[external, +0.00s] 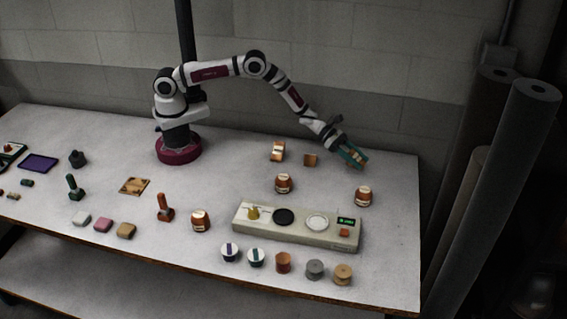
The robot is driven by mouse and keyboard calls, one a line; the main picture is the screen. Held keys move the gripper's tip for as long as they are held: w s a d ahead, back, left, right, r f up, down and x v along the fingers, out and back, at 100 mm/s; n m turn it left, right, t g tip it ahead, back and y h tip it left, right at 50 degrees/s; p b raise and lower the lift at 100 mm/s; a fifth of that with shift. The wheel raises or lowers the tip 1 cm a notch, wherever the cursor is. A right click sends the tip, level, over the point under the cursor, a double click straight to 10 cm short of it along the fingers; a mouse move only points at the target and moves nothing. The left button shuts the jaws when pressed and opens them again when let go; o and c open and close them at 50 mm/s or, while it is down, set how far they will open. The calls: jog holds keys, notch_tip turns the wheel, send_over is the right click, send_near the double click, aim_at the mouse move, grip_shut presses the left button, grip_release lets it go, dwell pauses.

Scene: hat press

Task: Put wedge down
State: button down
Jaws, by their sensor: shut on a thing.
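My gripper (352,157) is at the far right part of the table, low over or near its surface. It is shut on a small tan-brown piece, which I take to be the wedge (361,165). The teal fingers hide most of it. I cannot tell whether the wedge touches the table (395,180).
A brown block (310,160) and a copper-and-white piece (278,151) stand left of my gripper. Brown jars (364,196) (284,183) stand in front. A pale console (297,227) lies nearer the front edge. Bare table lies right of my gripper.

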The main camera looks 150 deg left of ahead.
jog(key=shift+f, duration=0.8)
jog(key=shift+f, duration=0.1)
jog(key=shift+c, duration=1.7)
grip_release()
